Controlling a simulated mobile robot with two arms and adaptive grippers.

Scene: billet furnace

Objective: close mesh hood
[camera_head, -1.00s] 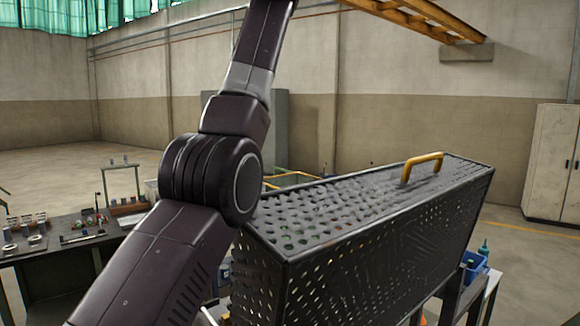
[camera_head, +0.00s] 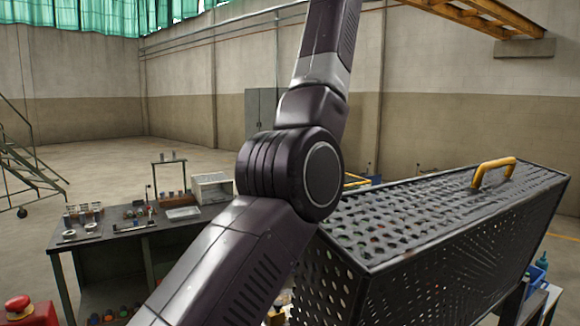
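The mesh hood (camera_head: 420,225) is a dark perforated metal box with a flat top, at the right of the head view. A yellow handle (camera_head: 493,171) stands on its top near the far right end. One of my arms rises across the middle of the view, in front of the hood's left end, and runs out of the top of the picture. No gripper shows in this view. The arm hides part of the hood's left side, and I cannot tell from here whether the hood is fully down.
A dark workbench (camera_head: 180,228) with small parts and a white box (camera_head: 212,187) stands at the left. A stair frame (camera_head: 22,160) is at the far left, and a red object (camera_head: 20,308) at the lower left. Blue bin (camera_head: 537,277) at right. Open floor lies behind the bench.

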